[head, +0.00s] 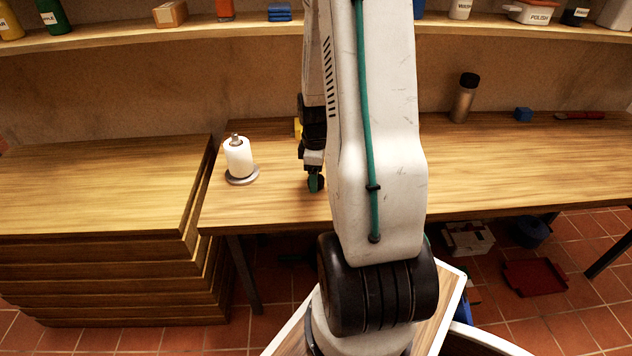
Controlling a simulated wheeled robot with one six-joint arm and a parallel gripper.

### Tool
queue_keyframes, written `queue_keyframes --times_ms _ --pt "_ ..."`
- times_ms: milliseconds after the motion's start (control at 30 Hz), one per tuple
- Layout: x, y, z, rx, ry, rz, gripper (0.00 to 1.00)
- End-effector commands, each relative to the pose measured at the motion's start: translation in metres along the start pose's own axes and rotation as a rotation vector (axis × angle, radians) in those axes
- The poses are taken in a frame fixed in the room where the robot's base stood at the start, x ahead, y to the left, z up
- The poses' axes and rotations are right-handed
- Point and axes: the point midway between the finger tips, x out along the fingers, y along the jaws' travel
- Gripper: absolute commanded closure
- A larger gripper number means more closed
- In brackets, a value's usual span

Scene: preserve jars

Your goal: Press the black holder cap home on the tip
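A white paper roll (239,158) stands upright on a round grey holder base (242,179) on the wooden table, left of my arm. The holder's grey tip (235,139) sticks up from the top of the roll. I cannot make out a black cap on the tip or elsewhere. My gripper (315,183) points down over the table, to the right of the roll and apart from it. My arm hides part of it. Whether it is open, shut or holding the cap is too small to tell.
A yellow thing (298,128) is partly hidden behind my arm. A dark-topped bottle (464,98), a blue block (523,114) and a red item (580,115) stand at the table's back right. A stack of wooden boards (95,190) adjoins on the left. The table's right front is clear.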

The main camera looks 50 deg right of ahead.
Motion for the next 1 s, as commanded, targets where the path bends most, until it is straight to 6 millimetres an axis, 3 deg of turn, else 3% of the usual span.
queue_keyframes --times_ms 33,167,567,933,1000 --pt "0.0 0.0 0.0 0.0 0.0 0.0 0.43" --pt "0.0 0.0 0.0 0.0 0.0 0.0 0.79" --pt "-0.003 0.0 -0.001 -0.001 0.0 0.001 0.8" --pt "-0.038 -0.004 -0.009 -0.016 0.001 0.004 0.8" --pt "-0.037 -0.013 -0.007 -0.017 0.0 -0.001 0.8"
